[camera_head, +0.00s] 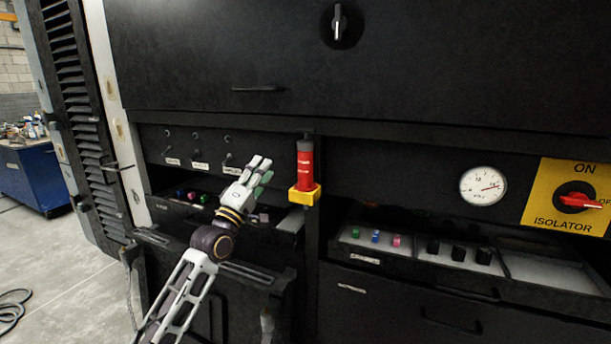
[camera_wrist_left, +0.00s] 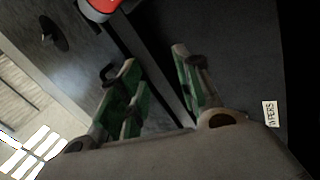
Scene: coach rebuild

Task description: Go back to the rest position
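My left gripper (camera_head: 261,168) is raised in front of the black cabinet, over the left open drawer (camera_head: 177,207) and just left of the red cylinder in its yellow holder. In the left wrist view its two green-padded fingers (camera_wrist_left: 155,62) stand apart with nothing between them, so it is open and empty. My left arm reaches up from the bottom of the head view. My right gripper is in neither view.
The red cylinder (camera_head: 305,170) sticks out close to my left gripper. Small switches with labels are behind it. The right open drawer (camera_head: 357,257) holds small coloured and black pieces. A gauge (camera_head: 483,186) and yellow isolator panel (camera_head: 541,205) are at right. Floor (camera_head: 60,270) shows at left.

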